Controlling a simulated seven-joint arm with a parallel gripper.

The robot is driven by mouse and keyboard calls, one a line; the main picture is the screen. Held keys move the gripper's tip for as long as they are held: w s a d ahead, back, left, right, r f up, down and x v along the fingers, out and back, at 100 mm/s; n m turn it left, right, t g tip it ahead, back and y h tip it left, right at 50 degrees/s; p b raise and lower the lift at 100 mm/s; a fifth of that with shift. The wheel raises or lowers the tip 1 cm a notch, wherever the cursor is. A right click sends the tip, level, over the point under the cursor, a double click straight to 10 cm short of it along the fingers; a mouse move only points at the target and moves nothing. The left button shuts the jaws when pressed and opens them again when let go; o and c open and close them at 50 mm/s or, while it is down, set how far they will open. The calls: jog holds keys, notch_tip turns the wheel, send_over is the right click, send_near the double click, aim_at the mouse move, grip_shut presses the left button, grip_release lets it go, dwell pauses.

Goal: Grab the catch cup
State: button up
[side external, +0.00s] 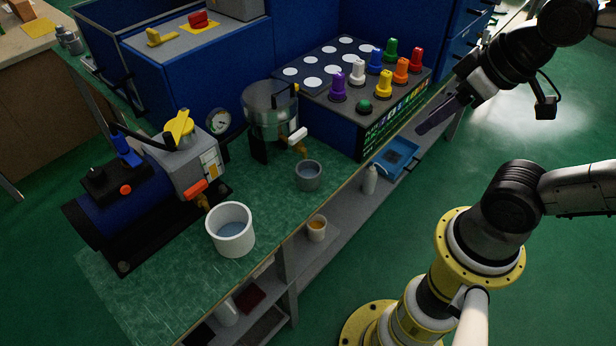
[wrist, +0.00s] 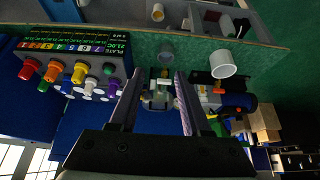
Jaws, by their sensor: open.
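A small grey cup (side external: 308,176), likely the catch cup, stands upright on the green bench top below the tap of a steel pot (side external: 270,112). Some liquid seems to show inside it. It also shows in the wrist view (wrist: 165,58), beyond and between my fingertips. My gripper (side external: 432,122) is open and empty, in the air to the right of the colored-knob console and well apart from the cup. In the wrist view the two fingers (wrist: 155,78) stand apart with nothing between them.
A larger white bucket (side external: 230,231) with liquid stands left of the cup. A console with several colored knobs (side external: 352,120) lies between cup and gripper. A shelf below holds a white cup (side external: 317,229), bottle (side external: 370,180) and blue tray (side external: 397,157).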

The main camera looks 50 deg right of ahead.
jog(key=shift+c, duration=0.4)
jog(key=m+g, duration=0.6)
jog(key=m, duration=0.8)
send_over(319, 185)
notch_tip(319, 185, down, 22)
jog(key=shift+d+f, duration=0.1)
jog(key=shift+f, duration=3.1)
grip_shut()
